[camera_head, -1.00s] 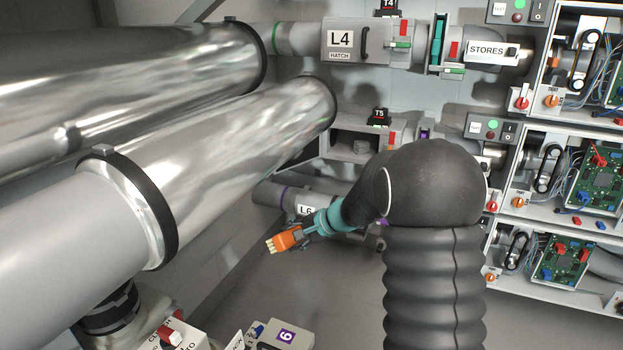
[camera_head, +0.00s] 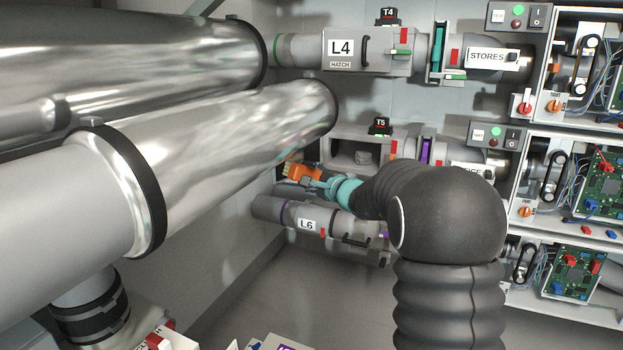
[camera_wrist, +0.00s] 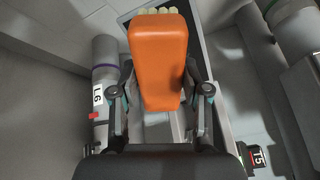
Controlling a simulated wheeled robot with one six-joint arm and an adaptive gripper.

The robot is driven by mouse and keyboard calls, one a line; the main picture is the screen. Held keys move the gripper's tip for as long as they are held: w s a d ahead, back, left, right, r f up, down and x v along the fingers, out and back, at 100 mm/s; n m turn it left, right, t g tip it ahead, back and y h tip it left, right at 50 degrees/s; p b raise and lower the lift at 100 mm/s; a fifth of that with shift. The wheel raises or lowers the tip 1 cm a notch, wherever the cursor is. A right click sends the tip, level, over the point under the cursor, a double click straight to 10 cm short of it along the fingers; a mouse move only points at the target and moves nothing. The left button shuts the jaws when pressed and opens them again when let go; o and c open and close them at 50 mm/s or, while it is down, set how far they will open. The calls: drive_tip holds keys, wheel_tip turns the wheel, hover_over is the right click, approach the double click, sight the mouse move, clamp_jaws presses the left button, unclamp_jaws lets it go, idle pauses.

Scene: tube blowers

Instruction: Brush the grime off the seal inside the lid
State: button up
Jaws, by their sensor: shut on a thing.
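My gripper (camera_head: 317,183) is shut on an orange brush (camera_head: 299,172) with pale bristles, held just left of the open T5 housing and above the L6 pipe. In the wrist view the brush (camera_wrist: 158,60) stands between the fingers, its bristles pointing to the top edge. The grey T5 housing (camera_head: 338,131) has an open front with a grey round piece (camera_head: 364,158) inside. A lid with a seal cannot be made out clearly; a dark-framed panel (camera_wrist: 128,17) shows partly behind the brush in the wrist view.
The L6 pipe (camera_head: 270,207) lies below my gripper. The closed L4 hatch (camera_head: 371,62) is above. Large shiny pipes (camera_head: 230,125) fill the left. Open cabinets with circuit boards (camera_head: 600,178) stand at the right. The floor (camera_head: 315,290) below is free.

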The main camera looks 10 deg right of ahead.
drive_tip(key=shift+a+p+x, duration=0.15)
drive_tip(key=shift+p+x, duration=0.3)
drive_tip(key=shift+x, duration=0.65)
drive_tip(key=shift+a+p+x, duration=0.15)
drive_tip(key=shift+p+x, duration=0.3)
drive_tip(key=shift+x, duration=0.65)
drive_tip(key=shift+s+r, duration=0.1)
drive_tip(key=shift+b+x, duration=0.35)
drive_tip(key=shift+x, duration=0.85)
drive_tip(key=shift+r, duration=0.1)
drive_tip(key=shift+w+d, duration=0.3)
drive_tip(key=shift+d, duration=0.3)
drive_tip(key=shift+w+d, duration=0.3)
drive_tip(key=shift+d, duration=0.3)
drive_tip(key=shift+w+d, duration=0.45)
drive_tip(key=shift+d, duration=0.2)
drive_tip(key=shift+w+d, duration=0.5)
drive_tip(key=shift+d, duration=0.2)
drive_tip(key=shift+w+d, duration=0.3)
drive_tip(key=shift+d, duration=0.3)
drive_tip(key=shift+w+d, duration=0.35)
drive_tip(key=shift+d, duration=0.25)
drive_tip(key=shift+b, duration=0.4)
